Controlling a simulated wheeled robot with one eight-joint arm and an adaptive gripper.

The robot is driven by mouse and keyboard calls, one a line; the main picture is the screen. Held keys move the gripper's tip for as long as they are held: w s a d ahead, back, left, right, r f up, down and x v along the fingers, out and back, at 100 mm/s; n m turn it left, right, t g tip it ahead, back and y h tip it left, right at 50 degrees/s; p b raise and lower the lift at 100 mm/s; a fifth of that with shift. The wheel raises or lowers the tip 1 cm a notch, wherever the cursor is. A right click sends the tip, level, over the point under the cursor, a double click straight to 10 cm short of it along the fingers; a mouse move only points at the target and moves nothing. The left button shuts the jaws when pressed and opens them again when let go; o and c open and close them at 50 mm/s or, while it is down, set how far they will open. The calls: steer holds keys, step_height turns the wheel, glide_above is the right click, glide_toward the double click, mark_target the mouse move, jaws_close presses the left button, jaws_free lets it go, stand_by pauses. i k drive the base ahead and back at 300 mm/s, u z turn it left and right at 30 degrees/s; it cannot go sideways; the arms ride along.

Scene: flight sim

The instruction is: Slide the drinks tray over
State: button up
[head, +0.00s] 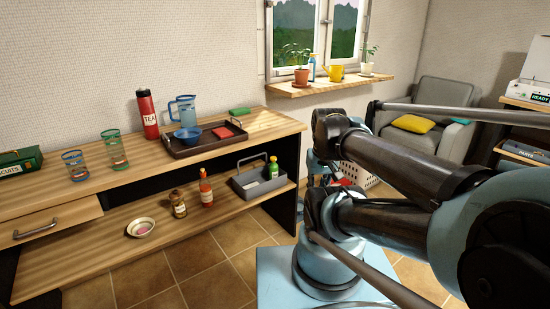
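The drinks tray (178,149) is dark brown with a low rim and lies flat on the right part of the wooden sideboard top. On it stand a blue bowl (188,141), a blue-tinted pitcher (184,112) at the back, and a small red item (222,133) at the right. A red TEA flask (148,115) stands just behind the tray's left end. My arm fills the right of the head view, apart from the tray. My gripper cannot be made out in this view.
Two glasses (115,152) and a green biscuits tin (20,162) stand left of the tray. A green item (240,112) lies behind it at the right. The sideboard top (276,127) is bare at its right end. Bottles and a grey caddy (262,184) stand on the lower shelf.

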mark_target(207, 141)
steer(key=z, duration=1.45)
steer(key=k, duration=1.2)
steer(key=u, duration=1.25)
steer(key=i, duration=0.4)
steer(key=u, duration=0.2)
